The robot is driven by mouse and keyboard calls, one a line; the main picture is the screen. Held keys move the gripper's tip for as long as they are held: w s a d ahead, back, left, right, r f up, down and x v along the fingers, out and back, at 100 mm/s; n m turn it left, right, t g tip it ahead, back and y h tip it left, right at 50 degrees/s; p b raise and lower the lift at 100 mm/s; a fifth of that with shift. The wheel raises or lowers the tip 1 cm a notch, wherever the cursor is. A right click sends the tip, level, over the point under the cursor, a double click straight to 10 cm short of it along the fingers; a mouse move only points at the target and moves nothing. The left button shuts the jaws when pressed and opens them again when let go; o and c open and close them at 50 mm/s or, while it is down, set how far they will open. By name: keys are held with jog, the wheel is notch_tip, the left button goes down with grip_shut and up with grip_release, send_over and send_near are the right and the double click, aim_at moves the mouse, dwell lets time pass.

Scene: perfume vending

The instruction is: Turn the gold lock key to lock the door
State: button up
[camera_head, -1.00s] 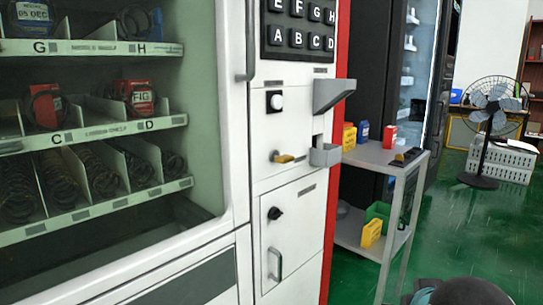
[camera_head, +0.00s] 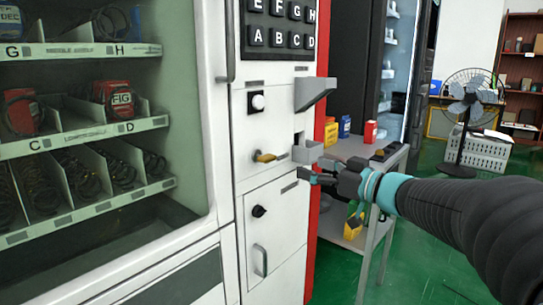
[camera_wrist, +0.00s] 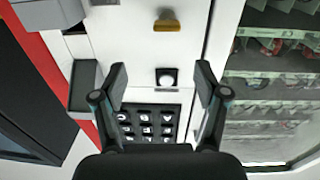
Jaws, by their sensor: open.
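The gold lock key (camera_head: 264,157) sticks out of the white front panel of the vending machine, left of a small grey tray. It lies roughly sideways in the head view. In the wrist view the gold key (camera_wrist: 167,23) is near the top middle, beyond my fingertips. My gripper (camera_head: 312,175) is to the right of the key and slightly lower in the picture, apart from it. In the wrist view my gripper (camera_wrist: 161,75) has its two fingers spread wide with nothing between them. The machine's glass door (camera_head: 90,120) is at the left and looks closed.
A grey chute (camera_head: 315,90) and a small grey tray (camera_head: 307,151) jut out of the panel near my gripper. A black knob (camera_head: 259,211) and a handle (camera_head: 260,260) are below the key. A grey cart (camera_head: 385,165) stands behind my arm.

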aim_at(272, 159)
jog(key=shift+g+y, duration=0.3)
jog(key=shift+g, duration=0.1)
jog(key=x, duration=1.4)
jog(key=shift+s+a+f, duration=0.1)
jog(key=shift+s+f, duration=0.05)
jog(key=shift+s, duration=0.1)
jog(key=shift+c, duration=0.3)
jog(key=c, duration=1.1)
